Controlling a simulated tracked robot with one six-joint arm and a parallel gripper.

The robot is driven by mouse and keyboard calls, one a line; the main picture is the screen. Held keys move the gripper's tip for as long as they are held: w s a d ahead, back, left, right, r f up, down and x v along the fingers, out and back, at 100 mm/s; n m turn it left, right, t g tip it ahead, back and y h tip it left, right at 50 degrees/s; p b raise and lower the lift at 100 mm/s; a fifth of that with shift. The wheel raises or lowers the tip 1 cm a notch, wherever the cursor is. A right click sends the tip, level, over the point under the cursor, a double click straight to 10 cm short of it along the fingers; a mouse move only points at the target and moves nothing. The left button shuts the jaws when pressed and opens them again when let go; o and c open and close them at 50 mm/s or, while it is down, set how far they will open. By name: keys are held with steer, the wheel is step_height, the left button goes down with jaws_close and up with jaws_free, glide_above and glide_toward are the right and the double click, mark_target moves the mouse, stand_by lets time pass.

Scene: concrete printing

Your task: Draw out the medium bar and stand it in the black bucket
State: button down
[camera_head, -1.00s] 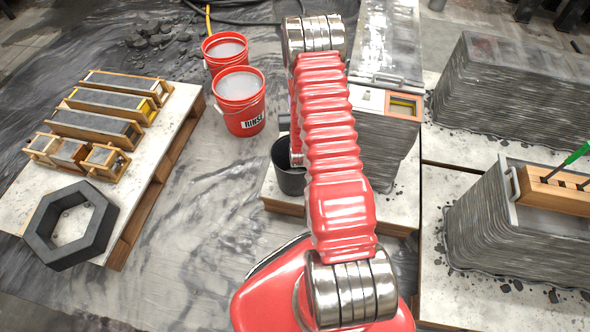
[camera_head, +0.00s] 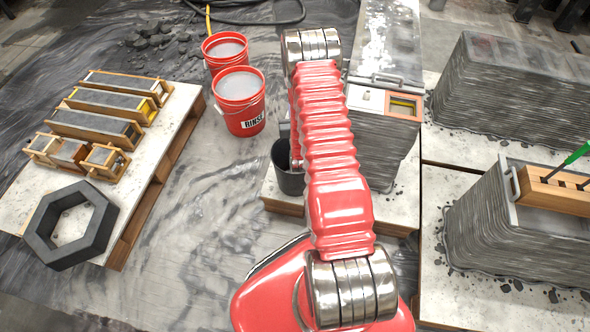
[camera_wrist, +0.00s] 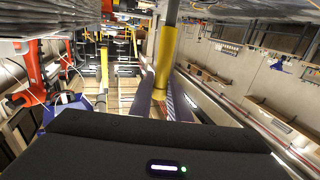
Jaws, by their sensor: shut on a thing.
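The black bucket (camera_head: 288,176) stands in the middle of the head view, left of the grey printed block, partly hidden behind my red arm. My gripper is hidden behind the arm in that view. In the wrist view my gripper (camera_wrist: 160,95) is shut, its two dark fingers reaching up from the bottom. A bar (camera_wrist: 165,55) with a yellow sleeve and a dark grey shaft rises from between the fingertips; I take it as the medium bar. Its upper end runs out of the picture. Whether it touches the bucket cannot be seen.
A wooden rack (camera_head: 552,190) with holes and a green-handled tool (camera_head: 577,153) sits on the right printed block. Two red buckets (camera_head: 240,98) stand behind and left of the black bucket. A left pallet holds moulds and a dark hexagonal ring (camera_head: 70,226).

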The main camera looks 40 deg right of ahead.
step_height(320, 180, down, 20)
steer(key=shift+r, duration=0.2)
stand_by(4.6)
steer(key=shift+f, duration=0.85)
stand_by(1.5)
